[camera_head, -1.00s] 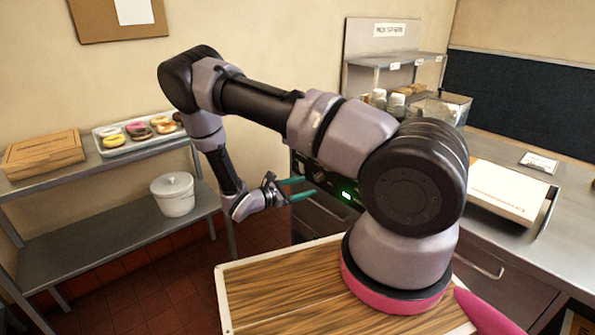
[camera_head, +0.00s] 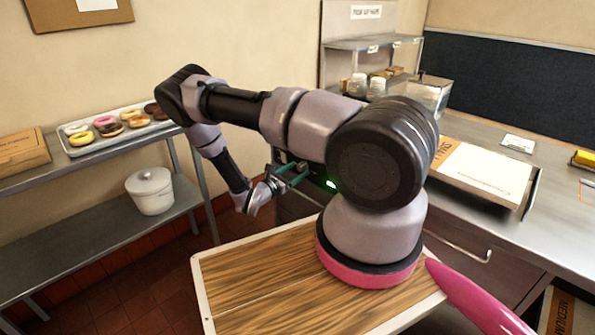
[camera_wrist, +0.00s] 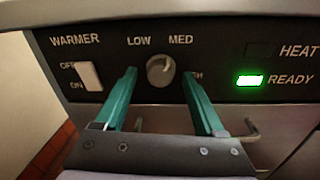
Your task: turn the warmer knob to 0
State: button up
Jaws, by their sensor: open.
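The warmer knob (camera_wrist: 160,71) is a small round grey dial on a dark panel (camera_wrist: 220,60), seen in the wrist view between the labels LOW, MED and a partly covered one ending in H. My gripper (camera_wrist: 162,80) is open, with one green finger on each side of the knob in the picture. I cannot tell whether the fingers touch it. In the head view my gripper (camera_head: 297,174) points at the front of the warmer, and the knob is hard to make out there.
Left of the knob is a white OFF/ON rocker switch (camera_wrist: 90,76). A green READY light (camera_wrist: 250,81) glows at right. A metal handle (camera_wrist: 250,130) shows below the panel. A shelf with a donut tray (camera_head: 120,130) and a white pot (camera_head: 150,190) stands at left.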

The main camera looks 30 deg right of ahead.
jog(key=shift+w+d, duration=0.15)
jog(key=shift+d, duration=0.2)
grip_shut()
